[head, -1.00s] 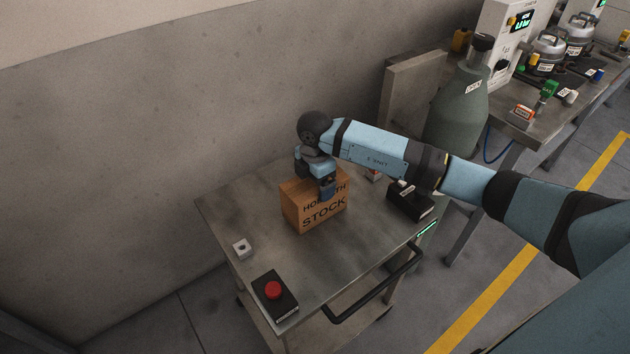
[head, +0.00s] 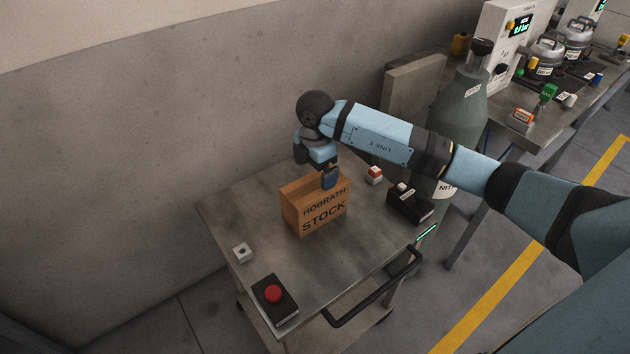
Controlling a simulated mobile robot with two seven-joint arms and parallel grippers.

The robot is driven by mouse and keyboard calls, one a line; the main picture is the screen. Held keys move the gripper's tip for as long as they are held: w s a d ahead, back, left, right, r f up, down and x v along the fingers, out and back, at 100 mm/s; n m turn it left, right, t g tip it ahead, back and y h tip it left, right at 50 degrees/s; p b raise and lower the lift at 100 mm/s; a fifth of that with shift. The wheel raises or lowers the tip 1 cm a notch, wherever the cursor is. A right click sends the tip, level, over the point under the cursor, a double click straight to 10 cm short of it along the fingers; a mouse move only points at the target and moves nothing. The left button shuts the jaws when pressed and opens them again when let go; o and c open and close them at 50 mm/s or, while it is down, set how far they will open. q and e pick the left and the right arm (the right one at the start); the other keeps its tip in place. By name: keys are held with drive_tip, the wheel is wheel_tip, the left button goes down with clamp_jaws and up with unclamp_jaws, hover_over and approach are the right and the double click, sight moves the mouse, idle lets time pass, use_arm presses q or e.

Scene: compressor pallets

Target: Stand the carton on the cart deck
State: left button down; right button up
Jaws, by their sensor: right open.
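The brown carton (head: 314,212), printed "HOBRATH STOCK", stands upright on the metal cart deck (head: 290,265), near its middle. My right gripper (head: 325,180) is just above the carton's top and is open. My left gripper does not show.
A green cylinder (head: 460,110) and workbench (head: 535,135) stand to the right.

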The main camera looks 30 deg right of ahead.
wheel_tip(320, 180, up, 6)
drive_tip(key=shift+r, duration=0.25)
idle(0.5)
